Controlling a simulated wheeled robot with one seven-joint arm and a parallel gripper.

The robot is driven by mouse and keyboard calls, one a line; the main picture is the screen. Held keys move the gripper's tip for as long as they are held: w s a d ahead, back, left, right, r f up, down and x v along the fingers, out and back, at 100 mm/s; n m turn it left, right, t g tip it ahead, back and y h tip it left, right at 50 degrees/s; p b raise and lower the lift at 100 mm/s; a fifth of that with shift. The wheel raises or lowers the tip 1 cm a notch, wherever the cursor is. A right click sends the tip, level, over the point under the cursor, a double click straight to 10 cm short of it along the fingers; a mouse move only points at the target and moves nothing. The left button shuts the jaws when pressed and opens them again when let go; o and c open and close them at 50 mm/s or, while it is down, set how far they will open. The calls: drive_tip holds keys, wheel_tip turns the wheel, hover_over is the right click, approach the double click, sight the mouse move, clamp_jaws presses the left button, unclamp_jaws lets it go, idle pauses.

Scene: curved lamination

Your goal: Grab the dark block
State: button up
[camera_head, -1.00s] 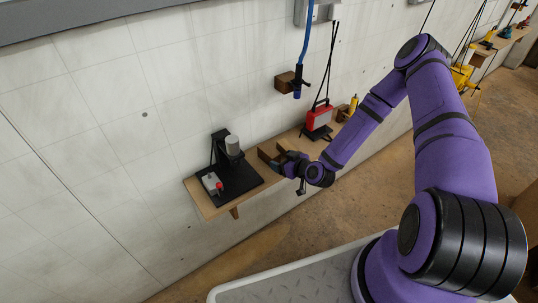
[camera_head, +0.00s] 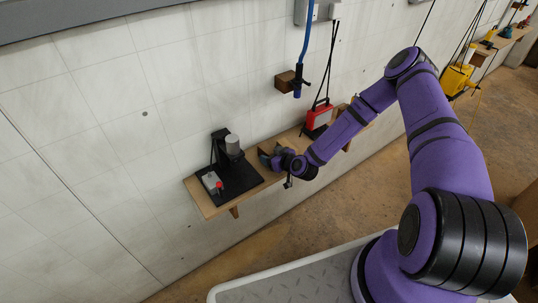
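My gripper (camera_head: 268,158) is low over the wooden wall shelf (camera_head: 205,205), just right of the black machine stand. It is small and dark here, and I cannot tell whether its fingers are open or shut. I cannot make out the dark block apart from the gripper; it seems hidden by the gripper and wrist.
The black stand (camera_head: 240,180) with a grey cylinder (camera_head: 232,145) and a control box with a red button (camera_head: 219,186) is close left of my gripper. A red box (camera_head: 319,115) stands behind my forearm.

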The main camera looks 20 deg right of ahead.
drive_tip(key=c, duration=0.7)
drive_tip(key=shift+r, duration=0.1)
